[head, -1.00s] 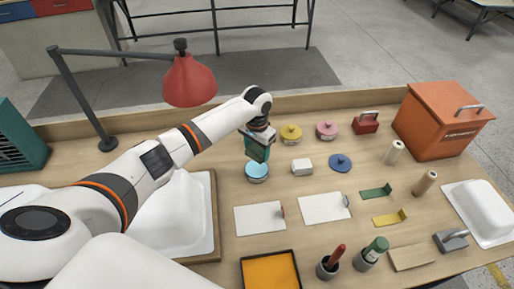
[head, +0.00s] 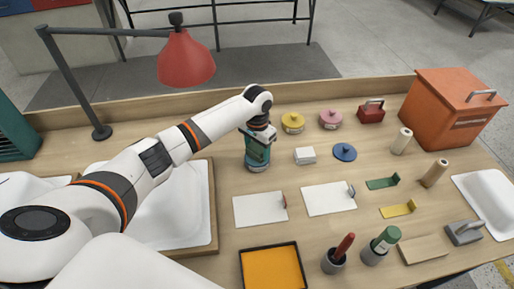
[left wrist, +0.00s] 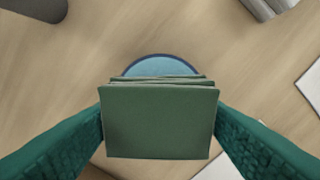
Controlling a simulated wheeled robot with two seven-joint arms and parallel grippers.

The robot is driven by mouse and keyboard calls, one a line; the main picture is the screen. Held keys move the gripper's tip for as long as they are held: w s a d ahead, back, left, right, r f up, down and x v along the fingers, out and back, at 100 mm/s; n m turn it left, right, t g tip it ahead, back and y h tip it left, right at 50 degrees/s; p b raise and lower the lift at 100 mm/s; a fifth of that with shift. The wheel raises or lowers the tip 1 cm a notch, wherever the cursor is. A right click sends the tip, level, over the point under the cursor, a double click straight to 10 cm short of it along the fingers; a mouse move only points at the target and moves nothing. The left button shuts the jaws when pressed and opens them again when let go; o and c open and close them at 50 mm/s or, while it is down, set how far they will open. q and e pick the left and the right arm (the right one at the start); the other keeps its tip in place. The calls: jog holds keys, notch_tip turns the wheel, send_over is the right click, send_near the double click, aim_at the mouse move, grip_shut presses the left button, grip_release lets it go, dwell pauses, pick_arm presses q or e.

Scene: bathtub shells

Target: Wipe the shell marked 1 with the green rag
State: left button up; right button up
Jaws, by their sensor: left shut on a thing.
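My left gripper (head: 257,158) points down over the blue round tin (head: 257,168), which it mostly hides in the head view. In the left wrist view, the green rag (left wrist: 160,120), a folded dark green stack, sits between the two teal fingers (left wrist: 160,135). The gripper is shut on it. The tin's light blue top (left wrist: 160,66) shows just beyond the rag; I cannot tell whether they touch. White shells lie under my left arm (head: 185,215), at the far left (head: 25,184) and at the right edge (head: 490,200). No number is readable on them. My right gripper is out of view.
A red lamp (head: 186,58) stands behind my left arm. Yellow (head: 292,122), pink (head: 330,119) and dark blue (head: 345,152) tins and a white block (head: 305,155) are to the gripper's right. White plates (head: 328,198) and an orange tray (head: 272,268) lie nearer. An orange box (head: 450,110) stands back right.

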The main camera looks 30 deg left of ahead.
aim_at(257, 147)
pick_arm(q)
jog(key=shift+f, duration=0.25)
dwell(0.6)
jog(key=shift+f, duration=0.3)
jog(key=shift+s+f+p, duration=0.1)
jog(key=shift+p, duration=0.2)
dwell(2.1)
notch_tip(257, 147, up, 7)
jog(key=p, duration=0.8)
dwell(0.6)
